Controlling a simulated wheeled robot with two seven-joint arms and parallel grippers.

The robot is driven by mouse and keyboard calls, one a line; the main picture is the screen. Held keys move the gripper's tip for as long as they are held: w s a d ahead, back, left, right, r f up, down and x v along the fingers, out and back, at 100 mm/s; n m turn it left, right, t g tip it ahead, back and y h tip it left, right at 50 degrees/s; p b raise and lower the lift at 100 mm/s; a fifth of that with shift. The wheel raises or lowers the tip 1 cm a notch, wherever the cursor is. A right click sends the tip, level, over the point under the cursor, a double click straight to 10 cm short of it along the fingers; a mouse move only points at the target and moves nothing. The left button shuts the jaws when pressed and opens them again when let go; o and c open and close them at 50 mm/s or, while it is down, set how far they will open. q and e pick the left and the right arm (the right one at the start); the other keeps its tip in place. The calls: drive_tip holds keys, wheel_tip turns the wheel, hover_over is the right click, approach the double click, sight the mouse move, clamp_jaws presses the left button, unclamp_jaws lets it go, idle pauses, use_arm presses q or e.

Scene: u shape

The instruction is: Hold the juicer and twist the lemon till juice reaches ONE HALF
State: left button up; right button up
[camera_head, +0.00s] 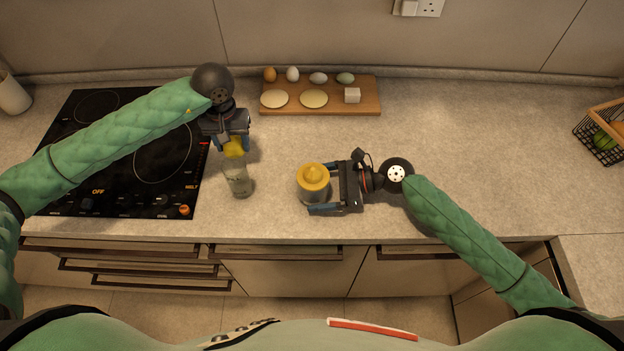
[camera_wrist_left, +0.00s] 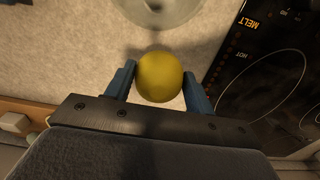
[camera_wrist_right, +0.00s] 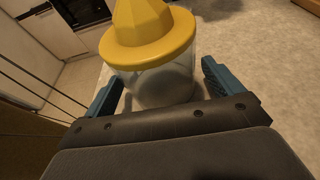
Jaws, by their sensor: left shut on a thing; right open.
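A juicer (camera_head: 314,187) with a yellow ridged cone top and a clear cup stands on the counter at the middle. It also shows in the right wrist view (camera_wrist_right: 155,60). My right gripper (camera_head: 318,188) is open, with its fingers on either side of the clear cup; a gap shows beside the right finger in the right wrist view. My left gripper (camera_head: 234,143) is shut on a yellow lemon (camera_wrist_left: 160,77). It holds the lemon to the left of the juicer, near a clear glass (camera_head: 239,181) on the counter. Juice level in the juicer cannot be made out.
A black cooktop (camera_head: 125,155) lies at the left. A wooden board (camera_head: 365,98) with eggs, pale discs and a white cube is at the back. A fruit basket (camera_head: 598,135) stands far right. The counter right of the board is clear.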

drive_tip(key=shift+a+f, duration=0.1)
drive_tip(key=shift+a, duration=0.15)
drive_tip(key=shift+c, duration=0.4)
drive_tip(key=c, duration=1.2)
